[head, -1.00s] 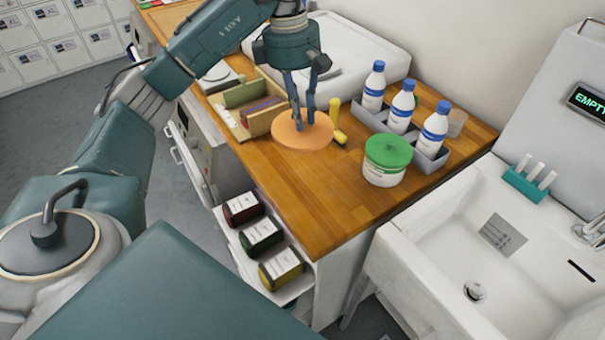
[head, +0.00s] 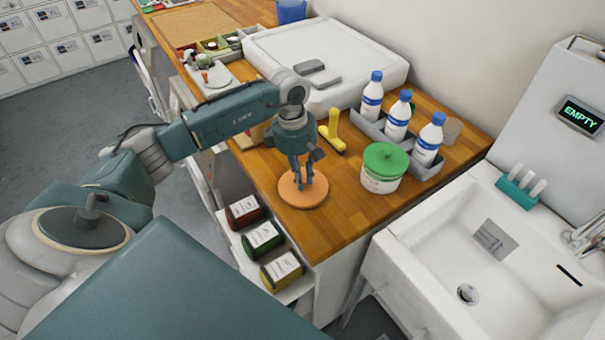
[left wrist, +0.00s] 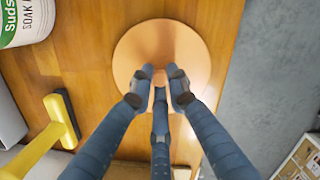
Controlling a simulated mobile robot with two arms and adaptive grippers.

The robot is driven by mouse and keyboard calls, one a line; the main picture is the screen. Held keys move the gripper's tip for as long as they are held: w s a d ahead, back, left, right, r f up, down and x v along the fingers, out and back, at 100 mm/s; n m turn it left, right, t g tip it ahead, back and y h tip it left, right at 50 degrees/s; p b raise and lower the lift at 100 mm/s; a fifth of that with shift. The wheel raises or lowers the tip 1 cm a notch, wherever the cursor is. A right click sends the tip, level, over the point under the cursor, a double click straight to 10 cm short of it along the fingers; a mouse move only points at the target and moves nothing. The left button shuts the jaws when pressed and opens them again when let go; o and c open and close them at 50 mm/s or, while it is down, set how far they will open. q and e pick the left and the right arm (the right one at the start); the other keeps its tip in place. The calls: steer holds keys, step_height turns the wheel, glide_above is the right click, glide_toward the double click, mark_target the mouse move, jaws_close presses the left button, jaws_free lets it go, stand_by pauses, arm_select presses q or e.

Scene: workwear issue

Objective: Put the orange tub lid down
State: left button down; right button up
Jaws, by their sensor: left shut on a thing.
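The orange tub lid (head: 303,196) is a flat round disc with a small knob, low over or on the wooden counter near its front edge; I cannot tell whether it touches the wood. My left gripper (head: 301,182) points down and is shut on the knob. In the left wrist view the lid (left wrist: 140,47) lies beyond the fingers (left wrist: 160,82), which close around the knob. A white tub with a green lid (head: 384,160) stands to the right of the orange lid. My right gripper is not in view.
A yellow-handled brush (head: 332,134) lies behind the lid. A grey caddy (head: 372,128) holds white bottles with blue caps (head: 397,116). A sink (head: 440,250) is at the right. Bare counter (head: 345,205) lies between lid and tub.

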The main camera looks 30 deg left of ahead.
arm_select(q)
steer(key=shift+f, duration=0.2)
steer(key=c, duration=1.7)
jaws_free()
steer(key=shift+r, duration=0.1)
